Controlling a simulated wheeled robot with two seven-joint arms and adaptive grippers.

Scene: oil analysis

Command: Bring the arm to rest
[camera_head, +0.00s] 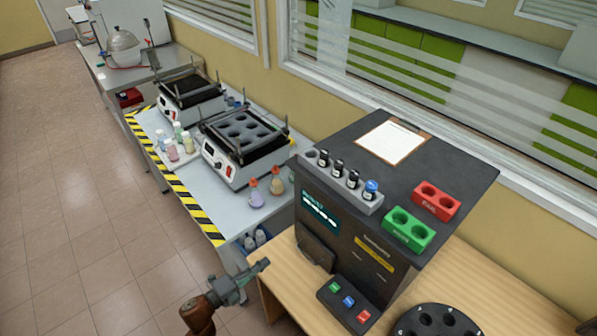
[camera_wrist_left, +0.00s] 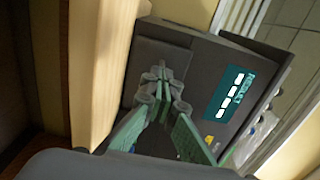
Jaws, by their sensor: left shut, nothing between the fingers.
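My left gripper (camera_head: 262,265) comes in at the bottom of the head view, beside the left edge of the wooden table and in front of the black analyser. Its fingers are shut with nothing between them. In the left wrist view the closed green fingers (camera_wrist_left: 162,80) point toward the dark front of the analyser, which has a teal display panel. I cannot tell how far apart they are. My right gripper does not show.
The black analyser (camera_head: 345,205) stands on the wooden table (camera_head: 283,260), carrying a vial rack (camera_head: 340,188), a green block (camera_head: 408,230), a red block (camera_head: 436,201) and a clipboard (camera_head: 392,142). A round black carousel (camera_head: 437,322) sits at the front. Left is a striped-edge bench (camera_head: 205,222); the floor is clear.

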